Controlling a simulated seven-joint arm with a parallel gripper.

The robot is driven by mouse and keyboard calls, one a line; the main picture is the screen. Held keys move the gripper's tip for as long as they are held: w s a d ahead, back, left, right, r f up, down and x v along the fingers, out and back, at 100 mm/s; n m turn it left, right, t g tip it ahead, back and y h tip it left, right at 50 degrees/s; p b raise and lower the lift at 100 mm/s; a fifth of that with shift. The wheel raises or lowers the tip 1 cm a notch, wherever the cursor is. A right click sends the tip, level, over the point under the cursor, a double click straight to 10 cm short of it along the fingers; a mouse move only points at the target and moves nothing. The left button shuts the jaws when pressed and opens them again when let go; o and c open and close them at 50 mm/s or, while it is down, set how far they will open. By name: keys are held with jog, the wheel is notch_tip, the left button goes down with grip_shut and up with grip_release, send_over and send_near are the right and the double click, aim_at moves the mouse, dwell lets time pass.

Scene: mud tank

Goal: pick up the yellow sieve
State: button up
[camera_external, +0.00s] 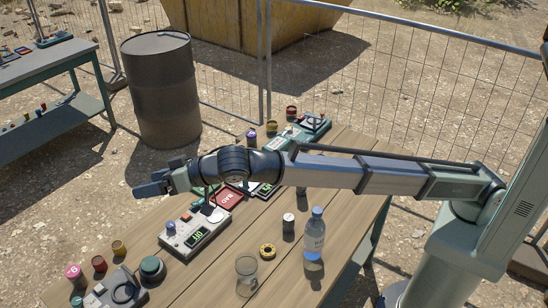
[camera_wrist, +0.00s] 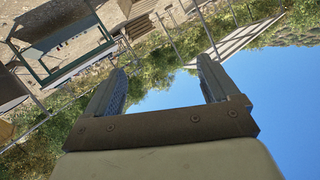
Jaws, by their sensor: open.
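A small yellow ring with a dark middle (camera_external: 267,251) lies flat on the wooden table in the external view. It may be the yellow sieve, but it is too small to be sure. My gripper (camera_external: 155,180) is in the air over the table's left side, left of and well apart from the yellow ring. In the wrist view my gripper (camera_wrist: 160,66) is open, its two fingers wide apart with nothing between them. That view looks out at sky, trees and fence, and the yellow ring does not show in it.
A bottle (camera_external: 314,234), a clear mug (camera_external: 247,270) and a small dark jar (camera_external: 288,222) stand around the ring. A white meter (camera_external: 196,232) lies left of it. Several small jars and devices line the table edges. A barrel (camera_external: 160,90) stands behind.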

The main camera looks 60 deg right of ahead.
jog(key=w+d+r+m+h, duration=0.1)
jog(key=w+d+r+m, duration=0.1)
jog(key=w+d, duration=0.25)
jog(key=w+d+f+n+g+h, duration=0.15)
jog(key=w+d+f, duration=0.25)
jog(key=w+d, duration=0.45)
jog(key=w+d+f+n+g+h, duration=0.15)
jog(key=w+d+f+h, duration=0.35)
jog(key=d, duration=0.6)
jog(key=n+g, duration=0.9)
jog(key=n, duration=0.8)
send_over(272, 125)
notch_tip(272, 125, down, 17)
jog(key=shift+h, duration=0.25)
jog(key=f, duration=0.7)
jog(key=shift+s+a+f, duration=0.2)
jog(key=shift+a+f, duration=0.05)
jog(key=shift+f, duration=0.1)
jog(key=shift+w+d+f, duration=0.1)
jog(key=shift+w+f, duration=0.05)
jog(key=shift+f, duration=1.25)
jog(key=shift+w+d+f, duration=0.1)
jog(key=shift+f, duration=1.25)
